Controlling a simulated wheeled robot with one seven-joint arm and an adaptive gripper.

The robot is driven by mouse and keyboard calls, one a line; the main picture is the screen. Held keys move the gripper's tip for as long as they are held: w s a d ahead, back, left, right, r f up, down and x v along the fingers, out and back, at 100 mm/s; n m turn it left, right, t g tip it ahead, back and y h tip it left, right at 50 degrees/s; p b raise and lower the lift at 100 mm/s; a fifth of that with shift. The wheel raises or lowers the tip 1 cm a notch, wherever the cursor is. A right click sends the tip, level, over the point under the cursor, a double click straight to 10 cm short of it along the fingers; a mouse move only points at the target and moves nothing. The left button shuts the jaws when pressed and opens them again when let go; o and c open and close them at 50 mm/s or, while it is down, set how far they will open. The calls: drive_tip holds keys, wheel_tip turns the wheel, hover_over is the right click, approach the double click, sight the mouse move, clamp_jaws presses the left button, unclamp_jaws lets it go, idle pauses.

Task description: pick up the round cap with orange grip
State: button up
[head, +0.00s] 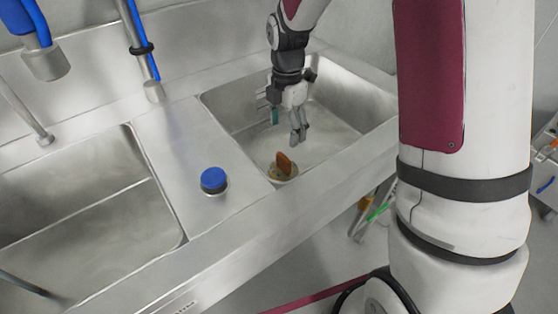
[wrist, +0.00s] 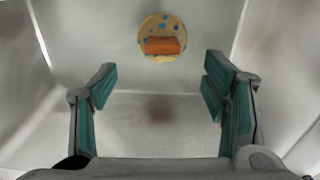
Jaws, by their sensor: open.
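The round cap with orange grip (head: 283,169) lies in the right sink basin, near its front left corner in the head view. In the wrist view the cap (wrist: 161,38) is a pale yellow disc with blue spots and an orange bar across it, beyond the fingertips at the top centre. My gripper (head: 286,124) hangs over the right basin, behind the cap in the head view. In the wrist view my gripper (wrist: 158,88) has its two teal-padded fingers wide apart, with nothing between them.
The right steel basin (head: 345,100) has walls close around the cap. A blue-topped round item (head: 213,180) stands on the steel divider (head: 170,140). The left basin (head: 80,200) is at the left. Faucets (head: 150,85) with blue hoses stand at the back.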

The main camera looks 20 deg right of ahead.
sight(284, 157)
wheel_tip(284, 157, down, 8)
drive_tip(key=shift+f+b, duration=0.15)
drive_tip(key=shift+b, duration=0.35)
drive_tip(key=shift+s+a+f+b, duration=0.1)
drive_tip(key=shift+f+b, duration=0.05)
drive_tip(key=shift+f, duration=0.7)
drive_tip(key=shift+s+a+f+b, duration=0.1)
drive_tip(key=shift+s+f, duration=0.05)
drive_tip(key=shift+f, duration=0.75)
drive_tip(key=shift+s+a+f+b, duration=0.1)
drive_tip(key=shift+f+b, duration=0.05)
drive_tip(key=shift+f, duration=0.7)
drive_tip(key=c, duration=1.5)
